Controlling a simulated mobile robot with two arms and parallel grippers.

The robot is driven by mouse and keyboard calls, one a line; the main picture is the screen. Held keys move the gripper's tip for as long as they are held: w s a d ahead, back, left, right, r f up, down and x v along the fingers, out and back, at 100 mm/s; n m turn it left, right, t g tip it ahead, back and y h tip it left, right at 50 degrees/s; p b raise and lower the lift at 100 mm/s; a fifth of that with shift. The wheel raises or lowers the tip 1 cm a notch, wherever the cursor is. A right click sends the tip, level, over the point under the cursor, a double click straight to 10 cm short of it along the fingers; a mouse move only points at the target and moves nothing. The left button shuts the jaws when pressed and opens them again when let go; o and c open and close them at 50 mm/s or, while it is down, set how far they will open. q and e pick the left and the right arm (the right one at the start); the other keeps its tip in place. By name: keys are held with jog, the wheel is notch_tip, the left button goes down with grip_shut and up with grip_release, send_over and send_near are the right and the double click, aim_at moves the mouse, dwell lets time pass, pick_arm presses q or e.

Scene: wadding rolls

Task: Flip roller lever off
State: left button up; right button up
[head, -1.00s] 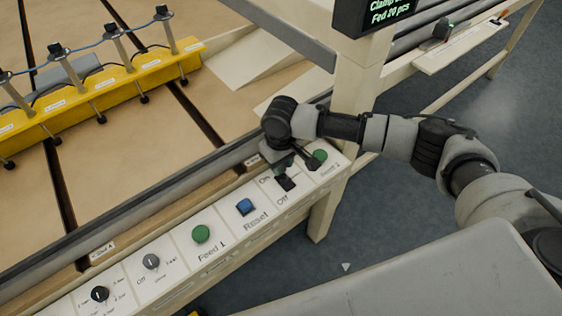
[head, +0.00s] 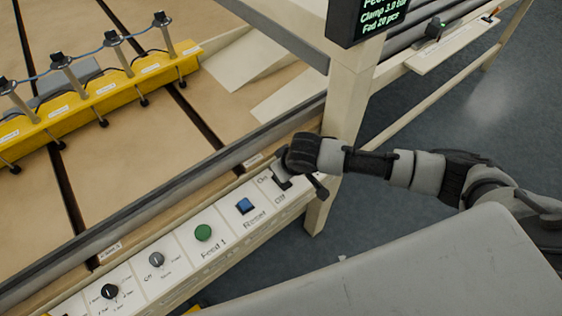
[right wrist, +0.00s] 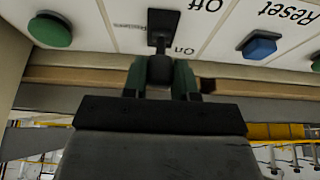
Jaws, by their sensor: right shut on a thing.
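The roller lever is a small black switch on the white control panel, between the "On" and "Off" labels. In the head view its black base (head: 282,183) shows just below my right gripper (head: 285,172), which hides most of the rest. In the right wrist view the lever's base plate (right wrist: 163,20) is at the top, and its handle (right wrist: 160,68) points down toward the "On" side. My right gripper (right wrist: 161,80) is shut on the handle, one finger on each side. My left gripper is not in view.
A blue Reset button (head: 245,206) and a green Feed 1 button (head: 203,232) sit left of the lever. Another green button (right wrist: 50,29) is close on its other side. A pale post (head: 349,90) with a screen (head: 380,18) stands behind my right arm.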

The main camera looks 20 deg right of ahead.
jog(key=shift+s+d+f+t+y, duration=0.15)
jog(key=shift+s+t+y, duration=0.15)
jog(key=shift+t, duration=0.35)
jog(key=shift+s+d+f+t+y, duration=0.1)
jog(key=shift+s+t+y, duration=0.1)
jog(key=shift+s+t, duration=0.35)
jog(key=shift+w, duration=0.1)
jog(key=o, duration=0.9)
jog(key=v, duration=1.1)
jog(key=shift+f+b, duration=0.1)
jog(key=shift+b, duration=0.3)
